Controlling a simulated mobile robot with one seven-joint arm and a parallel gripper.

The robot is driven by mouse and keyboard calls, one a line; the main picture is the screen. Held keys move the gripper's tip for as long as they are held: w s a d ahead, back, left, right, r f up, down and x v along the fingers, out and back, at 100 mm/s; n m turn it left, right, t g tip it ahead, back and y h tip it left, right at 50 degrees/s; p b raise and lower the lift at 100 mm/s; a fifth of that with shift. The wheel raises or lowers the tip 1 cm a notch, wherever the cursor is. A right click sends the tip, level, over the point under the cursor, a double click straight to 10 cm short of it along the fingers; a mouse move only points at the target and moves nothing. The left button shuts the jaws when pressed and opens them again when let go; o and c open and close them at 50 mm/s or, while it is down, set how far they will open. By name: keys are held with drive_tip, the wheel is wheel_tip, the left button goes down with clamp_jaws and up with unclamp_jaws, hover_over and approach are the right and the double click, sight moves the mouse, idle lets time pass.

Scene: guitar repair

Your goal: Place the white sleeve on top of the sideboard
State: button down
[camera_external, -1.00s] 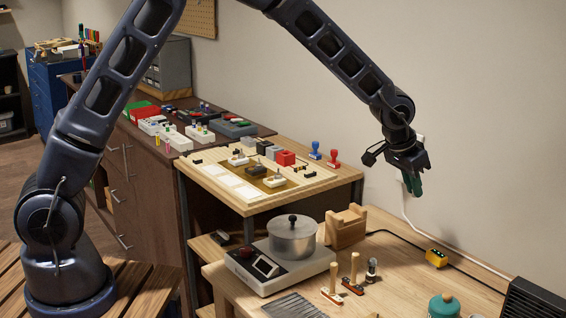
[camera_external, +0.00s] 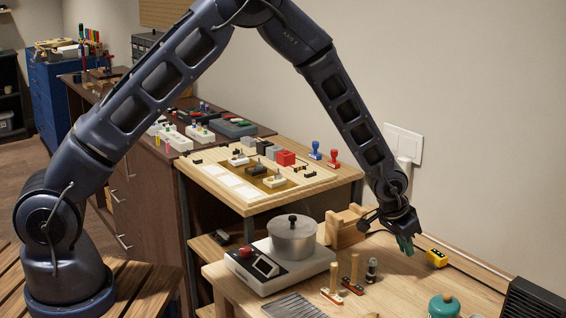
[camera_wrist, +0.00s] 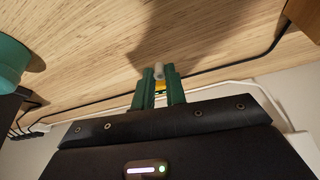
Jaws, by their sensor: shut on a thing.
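My gripper (camera_external: 406,248) is low over the right part of the light wooden bench (camera_external: 400,285), its green fingers pointing down. The sleeve cannot be made out in the external view. I cannot tell whether it touches the bench. The dark brown sideboard (camera_external: 152,208) stands at the left back, with handled fronts and several items on its top.
A raised tray (camera_external: 225,196) of small parts lies between bench and sideboard. A teal jar (camera_external: 444,306) is at the front. Dark cables run along the wall.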

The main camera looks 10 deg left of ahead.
sight(406, 270)
drive_tip(key=shift+f, duration=2.1)
drive_tip(key=shift+f, duration=0.1)
drive_tip(key=c, duration=1.4)
unclamp_jaws()
drive_tip(key=shift+c, duration=0.2)
drive_tip(key=v, duration=1.2)
